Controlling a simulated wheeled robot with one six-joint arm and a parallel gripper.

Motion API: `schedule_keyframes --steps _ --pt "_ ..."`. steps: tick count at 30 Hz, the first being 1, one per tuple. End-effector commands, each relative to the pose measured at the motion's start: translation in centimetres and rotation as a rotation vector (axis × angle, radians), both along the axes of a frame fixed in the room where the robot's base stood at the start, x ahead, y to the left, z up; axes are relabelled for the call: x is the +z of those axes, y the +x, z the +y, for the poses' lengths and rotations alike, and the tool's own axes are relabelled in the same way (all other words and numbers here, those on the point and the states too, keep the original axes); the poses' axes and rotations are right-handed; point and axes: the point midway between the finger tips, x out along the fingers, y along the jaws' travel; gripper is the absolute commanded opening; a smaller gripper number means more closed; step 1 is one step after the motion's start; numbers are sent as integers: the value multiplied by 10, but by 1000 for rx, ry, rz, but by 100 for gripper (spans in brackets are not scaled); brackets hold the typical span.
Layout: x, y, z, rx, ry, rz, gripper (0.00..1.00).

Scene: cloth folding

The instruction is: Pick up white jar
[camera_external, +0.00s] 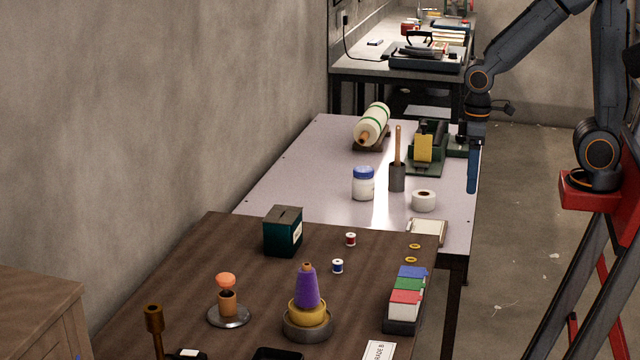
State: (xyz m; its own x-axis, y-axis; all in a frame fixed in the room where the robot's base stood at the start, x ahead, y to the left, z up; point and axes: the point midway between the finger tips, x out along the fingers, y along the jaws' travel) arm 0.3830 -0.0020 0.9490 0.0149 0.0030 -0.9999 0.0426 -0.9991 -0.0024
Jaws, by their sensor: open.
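The white jar (363,187) has a blue lid and stands upright on the pale table, left of a dark cup with a wooden handle in it. My gripper (472,185) hangs downward at the right edge of the pale table, to the right of the jar and well apart from it. Its blue fingers are seen edge-on, and it is open with nothing seen between them.
Near the jar are the dark cup (397,177), a tape roll (423,201), a green machine (426,150) and a large cream roll (371,125). A brown table (190,270) in front holds a green box (283,231) and a purple cone (307,288). The pale table's left part is clear.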

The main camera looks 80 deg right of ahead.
Motion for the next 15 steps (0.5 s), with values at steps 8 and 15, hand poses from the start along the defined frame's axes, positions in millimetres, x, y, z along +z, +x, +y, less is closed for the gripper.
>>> schedule_keyframes --steps 8,15 --pt "11 50 -18 153 -3 1 76" --pt "22 112 -49 362 -7 4 76"
